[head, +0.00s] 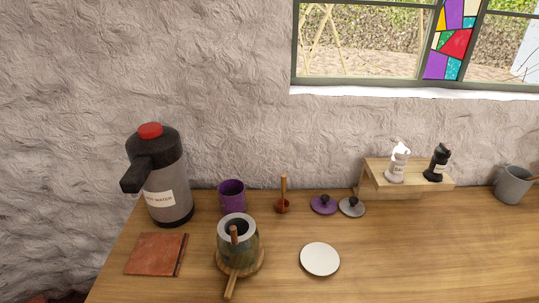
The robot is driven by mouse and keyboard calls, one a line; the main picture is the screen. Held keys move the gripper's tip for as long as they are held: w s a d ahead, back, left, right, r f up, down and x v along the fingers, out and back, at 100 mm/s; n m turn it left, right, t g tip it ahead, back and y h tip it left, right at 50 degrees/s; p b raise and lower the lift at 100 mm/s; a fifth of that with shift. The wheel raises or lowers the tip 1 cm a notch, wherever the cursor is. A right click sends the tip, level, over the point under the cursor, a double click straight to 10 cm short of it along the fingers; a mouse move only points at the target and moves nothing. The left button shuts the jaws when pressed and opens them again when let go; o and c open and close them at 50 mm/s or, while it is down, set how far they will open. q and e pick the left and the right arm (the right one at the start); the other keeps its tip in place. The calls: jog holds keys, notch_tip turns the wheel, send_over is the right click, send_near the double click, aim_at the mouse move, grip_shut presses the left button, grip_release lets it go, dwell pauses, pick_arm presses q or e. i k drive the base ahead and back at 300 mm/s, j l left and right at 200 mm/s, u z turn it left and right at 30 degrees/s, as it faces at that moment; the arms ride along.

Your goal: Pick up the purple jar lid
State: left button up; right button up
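The purple jar lid (323,205) lies on the wooden counter towards the back, with a dark round knob on top. A similar grey lid (351,207) lies close beside it on the right. A purple jar (231,194) stands further left, behind a grey-green pot with a wooden stick in it. Neither of my grippers is in the head view.
A hot-water flask (166,190) and a brown book (156,254) are at the left. A small ladle (282,205) stands left of the purple lid. A white disc (320,259) lies in front. A wooden stand (405,182) with two bottles is behind right. The right front counter is clear.

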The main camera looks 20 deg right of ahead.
aim_at(325, 204)
jog(key=z, duration=1.2)
